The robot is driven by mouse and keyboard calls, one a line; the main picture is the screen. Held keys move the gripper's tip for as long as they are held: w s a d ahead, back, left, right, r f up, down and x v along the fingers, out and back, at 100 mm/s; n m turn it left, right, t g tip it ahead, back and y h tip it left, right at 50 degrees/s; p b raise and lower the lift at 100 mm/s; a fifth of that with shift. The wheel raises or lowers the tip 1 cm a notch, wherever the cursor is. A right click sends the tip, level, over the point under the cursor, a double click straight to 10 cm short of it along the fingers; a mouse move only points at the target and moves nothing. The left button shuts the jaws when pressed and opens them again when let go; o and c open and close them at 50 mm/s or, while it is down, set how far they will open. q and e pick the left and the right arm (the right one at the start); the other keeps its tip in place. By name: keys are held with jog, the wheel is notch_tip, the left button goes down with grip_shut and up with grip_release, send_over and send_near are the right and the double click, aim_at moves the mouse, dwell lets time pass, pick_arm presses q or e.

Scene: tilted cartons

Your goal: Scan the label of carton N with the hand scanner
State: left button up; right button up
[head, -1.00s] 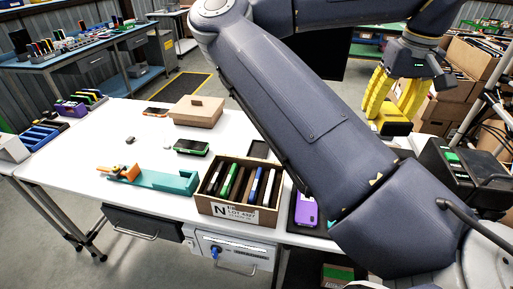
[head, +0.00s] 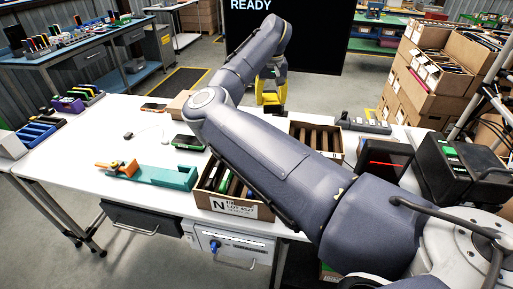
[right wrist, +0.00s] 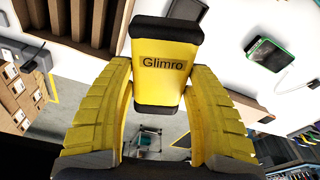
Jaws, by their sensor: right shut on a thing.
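Carton N (head: 207,185) is an open brown box near the front edge of the white table, with upright devices in its slots. Its white label (head: 238,207) with a large N is on the front face. My right arm hides part of the carton's top and right side. My right gripper (head: 270,94) is beyond the carton, over the back of the table. It is shut on the yellow and black hand scanner (right wrist: 167,72), which shows the name Glimro between the yellow fingers in the right wrist view. My left gripper is not in view.
A second slotted carton (head: 317,137) stands behind my right arm. A teal holder with an orange part (head: 165,177) lies left of carton N. A green-edged phone (head: 188,142) lies behind it. A dark screen (head: 290,35) reads READY. The table's left part is mostly clear.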

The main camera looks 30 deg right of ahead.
jog(key=shift+w+a+f+m, duration=0.25)
jog(key=shift+w+a+m, duration=0.65)
jog(key=shift+w, duration=0.1)
jog(key=shift+w+a+f+m, duration=0.2)
jog(key=shift+w+a+m, duration=0.65)
jog(key=shift+w, duration=0.1)
notch_tip(320, 180, down, 20)
jog(key=shift+r, duration=0.2)
jog(key=shift+f, duration=0.2)
jog(key=o, duration=1)
